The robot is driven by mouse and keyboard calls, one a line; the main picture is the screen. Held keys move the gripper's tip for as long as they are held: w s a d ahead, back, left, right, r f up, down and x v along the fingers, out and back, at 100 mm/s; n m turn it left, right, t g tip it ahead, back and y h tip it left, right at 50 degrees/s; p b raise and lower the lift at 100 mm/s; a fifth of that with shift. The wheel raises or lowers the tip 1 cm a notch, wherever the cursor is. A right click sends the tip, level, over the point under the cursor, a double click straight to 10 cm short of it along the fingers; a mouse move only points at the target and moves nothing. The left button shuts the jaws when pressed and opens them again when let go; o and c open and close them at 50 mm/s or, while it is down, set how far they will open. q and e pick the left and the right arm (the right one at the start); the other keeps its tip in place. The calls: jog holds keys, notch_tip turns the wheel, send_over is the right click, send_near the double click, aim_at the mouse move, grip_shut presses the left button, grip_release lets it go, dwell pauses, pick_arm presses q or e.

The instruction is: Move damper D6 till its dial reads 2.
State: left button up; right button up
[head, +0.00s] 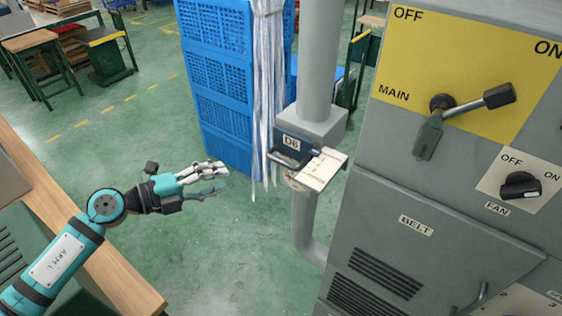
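Damper D6 (309,126) is a grey box on a vertical grey pipe, with a "D6" label on its front. A dark handle (290,158) sits below the label. A cream plate (325,170) sticks out beside the handle, with marks too small to read. Part of a pale round face shows under the handle, and I cannot read a number on it. My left gripper (226,179) reaches in from the left, with its fingers apart and nothing between them. It is left of the damper and apart from it in this view. My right gripper is not in view.
White hanging strips (269,90) and stacked blue crates (222,75) stand behind the damper's left side. A grey cabinet (440,215) with a MAIN lever (470,104) and FAN knob (520,186) fills the right. A wooden bench edge (75,225) is at left. Green floor lies between.

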pick_arm(q)
send_near(281, 163)
jog(key=w+d, duration=0.1)
jog(key=b+x, duration=0.1)
jog(key=x, duration=0.2)
jog(key=b+x, duration=0.1)
jog(key=x, duration=0.5)
jog(key=shift+w+f+b, duration=0.15)
jog(key=shift+f+b, duration=0.25)
grip_shut()
